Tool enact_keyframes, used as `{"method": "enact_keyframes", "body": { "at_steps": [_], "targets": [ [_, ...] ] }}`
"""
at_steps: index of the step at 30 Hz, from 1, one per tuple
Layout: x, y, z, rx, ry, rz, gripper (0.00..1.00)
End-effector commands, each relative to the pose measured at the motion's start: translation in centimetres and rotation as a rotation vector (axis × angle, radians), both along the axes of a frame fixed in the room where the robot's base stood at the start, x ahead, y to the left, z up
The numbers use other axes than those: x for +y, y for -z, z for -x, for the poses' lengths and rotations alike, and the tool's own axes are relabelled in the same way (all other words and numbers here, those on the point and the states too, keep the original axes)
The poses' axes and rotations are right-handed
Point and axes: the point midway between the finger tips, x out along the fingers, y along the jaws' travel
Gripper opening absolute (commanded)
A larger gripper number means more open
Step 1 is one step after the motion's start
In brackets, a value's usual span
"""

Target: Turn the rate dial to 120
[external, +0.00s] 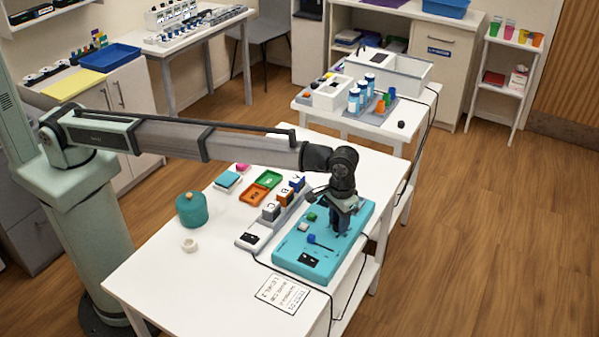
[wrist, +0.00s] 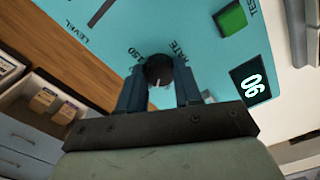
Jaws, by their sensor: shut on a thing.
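The turquoise control panel (external: 287,258) lies on the white table, and its face fills the top of the wrist view (wrist: 190,25). The rate dial (wrist: 159,68) is a dark round knob with a white pointer mark, beside the printed words RATE and 150. My gripper (wrist: 160,92) is shut on the dial, one blue-grey finger on each side. In the external view my gripper (external: 343,230) reaches down to the panel's right part and hides the dial. A black display (wrist: 252,84) shows slanted digits that look like 90.
A green button (wrist: 231,17) marked TEST and a dark slot (wrist: 100,12) marked LEVEL are near the dial. A blue-knobbed lever (external: 311,238) is on the panel. Lettered blocks (external: 271,211), a teal pot (external: 192,209) and a printed card (external: 282,294) are around it.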

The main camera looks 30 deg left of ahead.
Motion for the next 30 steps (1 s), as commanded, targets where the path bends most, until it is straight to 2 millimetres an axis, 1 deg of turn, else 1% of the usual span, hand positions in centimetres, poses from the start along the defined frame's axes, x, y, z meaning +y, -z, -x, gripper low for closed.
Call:
{"method": "enact_keyframes", "body": {
  "at_steps": [21, 30],
  "targets": [
    [-0.02, -0.04, 0.00, 0.001, 0.677, 0.001, 0.04],
    [-0.03, -0.04, 0.01, 0.001, 0.910, 0.001, 0.04]
  ]
}}
